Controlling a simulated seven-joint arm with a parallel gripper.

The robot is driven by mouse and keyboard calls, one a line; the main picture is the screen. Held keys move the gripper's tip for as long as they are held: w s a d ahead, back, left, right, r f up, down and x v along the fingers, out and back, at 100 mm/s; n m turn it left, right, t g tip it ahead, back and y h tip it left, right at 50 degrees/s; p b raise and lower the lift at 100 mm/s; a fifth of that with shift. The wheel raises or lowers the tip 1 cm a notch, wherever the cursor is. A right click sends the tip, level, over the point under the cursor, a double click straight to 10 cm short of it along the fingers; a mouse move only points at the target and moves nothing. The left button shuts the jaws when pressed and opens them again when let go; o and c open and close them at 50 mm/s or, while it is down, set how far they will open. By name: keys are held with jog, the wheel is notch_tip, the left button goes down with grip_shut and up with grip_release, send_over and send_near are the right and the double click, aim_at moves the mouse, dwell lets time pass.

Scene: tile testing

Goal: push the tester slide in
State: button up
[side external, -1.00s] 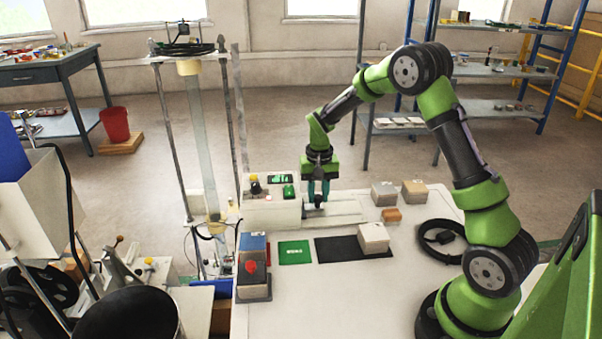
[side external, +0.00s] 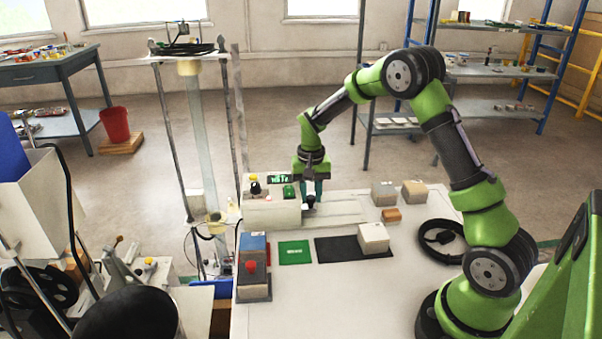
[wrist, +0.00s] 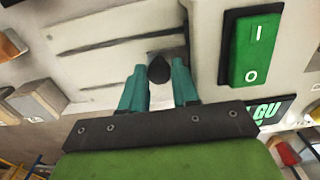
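The tester is a pale box (side external: 268,213) at the back left of the white table, with a flat grooved track (side external: 345,211) running right from it. The track also shows in the wrist view (wrist: 105,42). A dark round knob (wrist: 159,70) stands on the slide at the tester's end of the track. My gripper (side external: 311,194) points down there, beside the box's right face. In the wrist view its teal fingertips (wrist: 159,75) stand on both sides of the knob and look closed on it. The slide under the knob is mostly hidden.
A green rocker switch (wrist: 250,48) and a small display (side external: 280,179) are on the tester. More blocks (side external: 384,193) stand right of the track.

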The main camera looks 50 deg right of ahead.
aim_at(308, 197)
jog(key=shift+w+a+r, duration=0.15)
jog(key=shift+r, duration=0.7)
jog(key=shift+w+a+r, duration=0.15)
jog(key=shift+r, duration=0.65)
jog(key=shift+o, duration=0.9)
jog(key=shift+r, duration=1.6)
jog(key=shift+s+a+r, duration=0.1)
jog(key=shift+a+r, duration=0.05)
jog(key=shift+r, duration=0.1)
jog(key=s+a+r+n+t, duration=0.2)
jog(key=s+a+r+t, duration=0.1)
jog(key=s+a+r, duration=0.65)
jog(key=s+a+r+n+t+y, duration=0.1)
jog(key=s+a+r+t, duration=0.1)
jog(key=s, duration=0.4)
jog(key=s+a+r+n+t+y, duration=0.1)
jog(key=s+a+r+n+t, duration=0.1)
jog(key=s, duration=0.4)
jog(key=shift+s+a, duration=0.2)
jog(key=shift+a, duration=0.2)
